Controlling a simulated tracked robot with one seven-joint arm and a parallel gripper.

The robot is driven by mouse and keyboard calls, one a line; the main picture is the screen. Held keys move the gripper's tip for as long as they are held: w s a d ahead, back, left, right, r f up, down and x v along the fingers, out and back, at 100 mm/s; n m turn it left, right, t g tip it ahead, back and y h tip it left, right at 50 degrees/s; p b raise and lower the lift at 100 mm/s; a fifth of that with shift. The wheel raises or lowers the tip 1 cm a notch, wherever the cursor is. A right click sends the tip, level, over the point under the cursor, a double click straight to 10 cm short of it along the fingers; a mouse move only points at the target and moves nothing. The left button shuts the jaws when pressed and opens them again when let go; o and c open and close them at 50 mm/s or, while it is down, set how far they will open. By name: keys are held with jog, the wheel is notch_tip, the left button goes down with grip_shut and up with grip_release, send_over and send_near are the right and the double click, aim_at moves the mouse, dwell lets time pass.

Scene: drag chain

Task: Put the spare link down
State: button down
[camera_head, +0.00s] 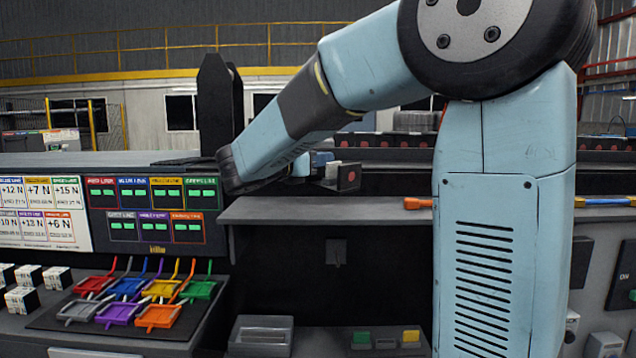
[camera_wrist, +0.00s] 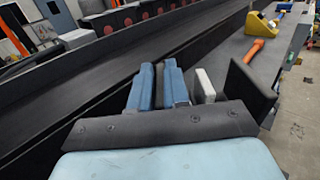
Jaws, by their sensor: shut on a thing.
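The spare link is a dark piece with an orange-red dot on its side plate (camera_head: 348,177) and a pale crosspiece beside it. In the wrist view its dark outer plate (camera_wrist: 250,88) stands right of my fingers, with the pale crosspiece (camera_wrist: 205,86) between. My gripper (camera_wrist: 159,88) has its two blue fingers close together, shut on the link's near side, which is mostly hidden between them. In the head view my gripper (camera_head: 318,165) reaches in from the left. The link is upright just above or at the grey shelf (camera_head: 300,212); I cannot tell whether it touches.
The shelf is clear left of an orange-handled tool (camera_head: 417,203). A dark chain with red dots (camera_head: 385,141) runs along the back. Colored trays (camera_head: 140,295) and a label panel (camera_head: 150,210) stand left. A grey bin (camera_head: 260,337) lies below.

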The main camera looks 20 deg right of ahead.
jog(key=shift+w+d+f, duration=0.1)
jog(key=shift+w+f, duration=0.8)
jog(key=shift+f, duration=0.15)
jog(key=shift+w+f, duration=0.15)
jog(key=shift+f, duration=0.8)
jog(key=shift+w+f, duration=0.1)
jog(key=shift+f, duration=0.8)
jog(key=c, duration=1.1)
grip_release()
jog(key=v, duration=1.2)
